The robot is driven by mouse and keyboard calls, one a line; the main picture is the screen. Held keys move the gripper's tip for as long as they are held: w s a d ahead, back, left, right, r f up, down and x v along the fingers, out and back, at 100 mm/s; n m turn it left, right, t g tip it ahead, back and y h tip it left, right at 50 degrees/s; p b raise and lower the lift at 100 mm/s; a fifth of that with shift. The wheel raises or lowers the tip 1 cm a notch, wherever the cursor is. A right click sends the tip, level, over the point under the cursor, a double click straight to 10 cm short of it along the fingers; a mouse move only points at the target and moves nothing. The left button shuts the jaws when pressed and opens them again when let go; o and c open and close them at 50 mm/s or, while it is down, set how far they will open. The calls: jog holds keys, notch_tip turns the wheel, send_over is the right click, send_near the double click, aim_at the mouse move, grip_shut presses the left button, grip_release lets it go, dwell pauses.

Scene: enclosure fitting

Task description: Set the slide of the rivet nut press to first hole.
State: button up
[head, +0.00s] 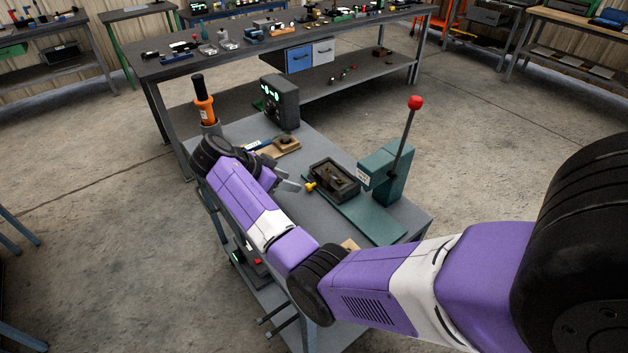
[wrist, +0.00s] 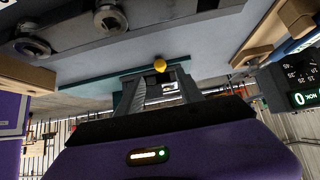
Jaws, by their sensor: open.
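The rivet nut press is a teal stand (head: 385,182) on a teal base plate (head: 372,222), with a lever ending in a red ball (head: 415,103). A dark open-topped box (head: 345,178), apparently its slide, sits on the base plate. A yellow knob (head: 310,187) sticks out at the box's left end. My gripper (head: 292,186) is open and empty, just left of the knob and apart from it. In the wrist view the knob (wrist: 160,65) shows just beyond the fingertips. The holes and the slide's setting cannot be made out.
On the same grey cart stand a black box with green lights (head: 281,101), an orange-and-black tool (head: 203,101) and a wooden block (head: 285,148) behind my gripper. My arm covers the cart's front left. A cluttered long bench (head: 225,65) stands behind.

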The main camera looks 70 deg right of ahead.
aim_at(307, 187)
jog(key=shift+p+x, duration=0.75)
jog(key=shift+x, duration=3.15)
grip_shut()
